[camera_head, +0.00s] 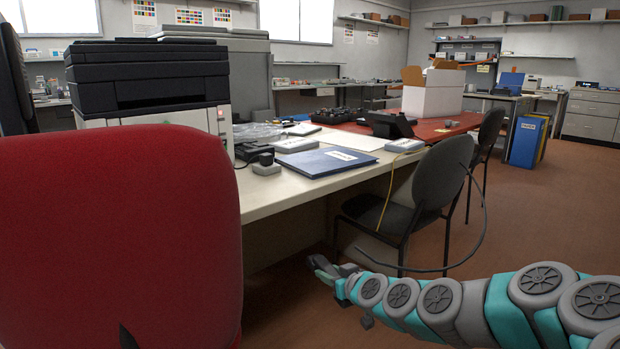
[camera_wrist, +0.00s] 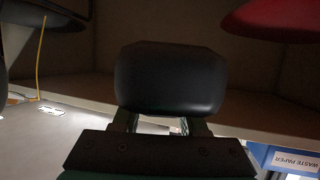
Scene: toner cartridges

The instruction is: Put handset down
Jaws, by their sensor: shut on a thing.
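My gripper (camera_head: 322,266) is low in front of the desk, beside the black chair, below the level of the desktop. In the wrist view my gripper (camera_wrist: 162,122) is shut on a dark, rounded block, which I take to be the handset (camera_wrist: 170,78). Its far side is hidden, and I cannot make it out in the head view. A black device (camera_head: 252,151), possibly a phone base, stands on the desk beside the blue folder. Another black device with a tilted face (camera_head: 386,124) stands on the red mat.
The pale desk (camera_head: 262,197) holds a printer (camera_head: 150,80), a blue folder (camera_head: 325,161) and small pale boxes. A red chair (camera_head: 120,235) fills the near left. A black chair (camera_head: 435,185) and yellow cable (camera_head: 386,200) are at the desk's front. A white box (camera_head: 432,101) stands farther back.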

